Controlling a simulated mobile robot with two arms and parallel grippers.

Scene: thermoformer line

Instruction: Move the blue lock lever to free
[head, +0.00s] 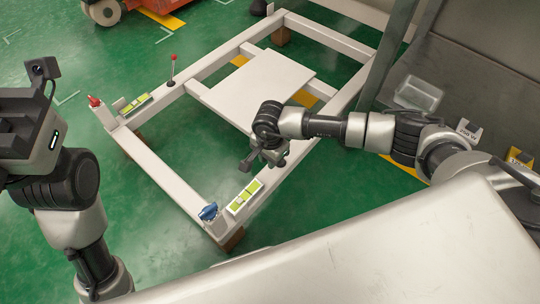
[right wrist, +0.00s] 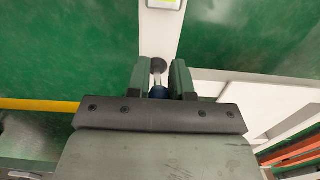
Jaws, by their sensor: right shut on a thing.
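My right gripper (head: 250,163) is over the near right rail of the white frame, pointing down at it. In the right wrist view its two fingers (right wrist: 161,82) stand on either side of a short lever. The lever has a dark pivot, a silver rod and a dark blue ball end, which I take as the blue lock lever (right wrist: 158,92). The fingers are shut on it. In the head view the gripper mostly hides this lever. My left gripper (head: 25,130) is at the left edge, far from the lever, and its fingertips are not clear.
A blue knob (head: 208,211) and a yellow-green labelled block (head: 245,197) sit near the frame's front corner. A red-ball lever (head: 173,60) and a red knob (head: 94,101) are on the far left rail. A white plate (head: 258,88) lies across the frame (head: 165,175).

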